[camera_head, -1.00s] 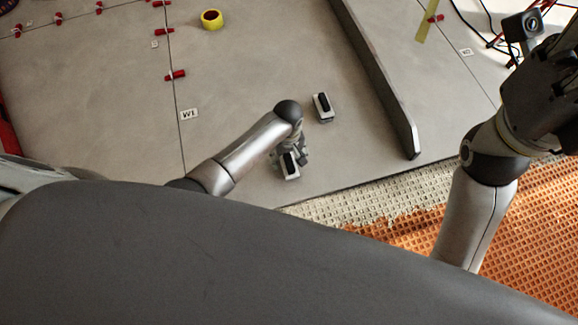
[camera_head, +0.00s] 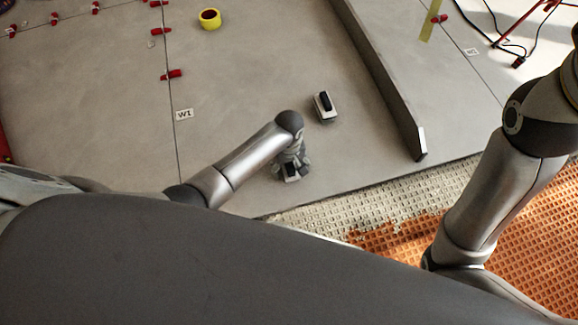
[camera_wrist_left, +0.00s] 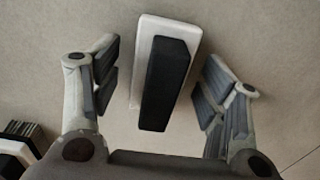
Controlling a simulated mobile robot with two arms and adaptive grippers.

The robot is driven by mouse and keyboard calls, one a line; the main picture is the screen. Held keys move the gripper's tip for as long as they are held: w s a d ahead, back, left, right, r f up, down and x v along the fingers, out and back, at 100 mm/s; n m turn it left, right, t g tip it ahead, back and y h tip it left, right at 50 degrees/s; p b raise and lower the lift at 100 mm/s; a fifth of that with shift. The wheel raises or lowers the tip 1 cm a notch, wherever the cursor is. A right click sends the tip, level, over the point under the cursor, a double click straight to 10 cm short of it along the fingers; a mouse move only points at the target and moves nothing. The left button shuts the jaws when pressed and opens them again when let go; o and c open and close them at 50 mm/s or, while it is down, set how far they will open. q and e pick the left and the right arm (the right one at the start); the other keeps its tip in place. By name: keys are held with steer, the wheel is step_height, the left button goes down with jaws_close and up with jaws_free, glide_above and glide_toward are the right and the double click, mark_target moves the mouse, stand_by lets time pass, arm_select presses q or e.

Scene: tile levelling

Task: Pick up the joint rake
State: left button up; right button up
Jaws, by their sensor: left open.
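A block-shaped hand tool with a white body and black grip (camera_wrist_left: 165,82) lies on the grey tile between the fingers of my left gripper (camera_wrist_left: 160,90), which is open. A gap shows on both sides of the tool. In the head view, my left gripper (camera_head: 291,163) is low over this tool, which it mostly hides. A second white-and-black tool (camera_head: 324,105) lies a little up and right of it. At the lower left of the left wrist view, a similar tool (camera_wrist_left: 18,148) shows dark bristles or teeth. I cannot tell for sure which is the joint rake. My right gripper is out of view.
A long grey upright strip (camera_head: 385,85) stands to the right of the tools. An orange mat (camera_head: 520,215) borders the tiles below. Bare tile surrounds the tools.

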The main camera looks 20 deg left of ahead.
arm_select(q)
steer(key=c, duration=1.1)
steer(key=shift+r, duration=0.1)
